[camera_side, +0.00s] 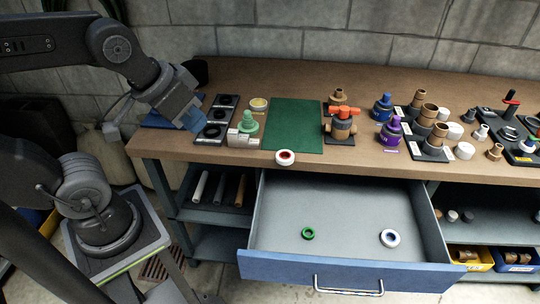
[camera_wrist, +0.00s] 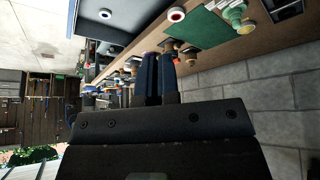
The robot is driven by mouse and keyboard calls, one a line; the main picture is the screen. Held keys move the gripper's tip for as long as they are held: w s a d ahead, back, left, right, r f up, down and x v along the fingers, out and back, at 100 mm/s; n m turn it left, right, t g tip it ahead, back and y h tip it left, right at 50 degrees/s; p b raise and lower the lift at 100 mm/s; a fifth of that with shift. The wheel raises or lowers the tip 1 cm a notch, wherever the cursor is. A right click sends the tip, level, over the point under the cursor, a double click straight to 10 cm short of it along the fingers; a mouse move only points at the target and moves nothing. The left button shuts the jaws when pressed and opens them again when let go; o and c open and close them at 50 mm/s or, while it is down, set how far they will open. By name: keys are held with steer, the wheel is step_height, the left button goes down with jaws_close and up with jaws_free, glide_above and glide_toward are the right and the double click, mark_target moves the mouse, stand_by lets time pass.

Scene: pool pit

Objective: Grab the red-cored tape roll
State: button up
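The red-cored tape roll (camera_side: 285,157), a white ring with a red centre, lies on the front edge of the workbench, just before the green mat. It also shows at the top of the wrist view (camera_wrist: 176,14). My gripper (camera_side: 195,121) is at the left end of the bench, above and left of the roll and well apart from it. In the wrist view its two blue fingers (camera_wrist: 159,78) lie close together with nothing visible between them.
An open drawer (camera_side: 350,205) below holds a green tape roll (camera_side: 308,233) and a white roll with a blue core (camera_side: 390,238). A green and white fitting (camera_side: 246,130) stands left of the mat (camera_side: 294,120); an orange-handled valve (camera_side: 342,123) stands right of it.

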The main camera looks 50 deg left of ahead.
steer(key=shift+o, duration=1.4)
steer(key=shift+s+a+m, duration=0.25)
steer(key=shift+a+m, duration=0.05)
steer(key=o, duration=1.2)
steer(key=shift+c, duration=0.2)
steer(key=shift+w, duration=0.1)
